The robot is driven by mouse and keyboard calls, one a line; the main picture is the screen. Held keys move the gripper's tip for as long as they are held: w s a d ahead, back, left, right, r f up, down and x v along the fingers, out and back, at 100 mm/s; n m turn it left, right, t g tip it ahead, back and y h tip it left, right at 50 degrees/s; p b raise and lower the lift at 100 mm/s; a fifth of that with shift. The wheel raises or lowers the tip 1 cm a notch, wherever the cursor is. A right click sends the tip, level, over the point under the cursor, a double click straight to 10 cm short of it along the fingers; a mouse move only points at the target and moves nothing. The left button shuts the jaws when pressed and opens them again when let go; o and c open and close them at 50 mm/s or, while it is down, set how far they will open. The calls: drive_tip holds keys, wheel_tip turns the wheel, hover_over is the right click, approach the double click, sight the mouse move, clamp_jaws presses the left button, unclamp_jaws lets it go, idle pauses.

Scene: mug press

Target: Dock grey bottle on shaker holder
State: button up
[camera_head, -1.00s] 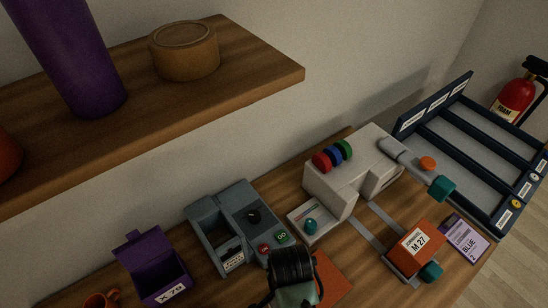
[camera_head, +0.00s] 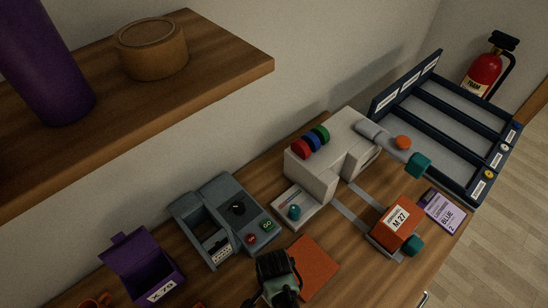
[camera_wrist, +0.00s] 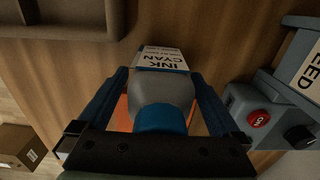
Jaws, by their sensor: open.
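In the wrist view a grey bottle (camera_wrist: 165,92) with a blue cap stands between the spread fingers of my gripper (camera_wrist: 165,110). A white label reading INK CYAN shows at its far end. The fingers lie either side of the bottle; contact is not clear. In the head view my gripper (camera_head: 277,275) is over the left part of an orange mat (camera_head: 318,262), and I cannot make out the bottle there. A grey-blue machine (camera_head: 213,222) with a dial and red and green buttons, possibly the shaker, stands to its left. Its open bay looks empty.
A white press (camera_head: 325,165) stands behind right, with an orange block (camera_head: 397,222) in front. A purple open box (camera_head: 143,270) is at the left. A wooden shelf (camera_head: 200,65) overhangs at upper left. A dark blue rack (camera_head: 450,125) is at the right.

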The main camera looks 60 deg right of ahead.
drive_tip(key=shift+c, duration=0.3)
clamp_jaws()
idle(0.3)
wheel_tip(320, 180, up, 10)
idle(0.7)
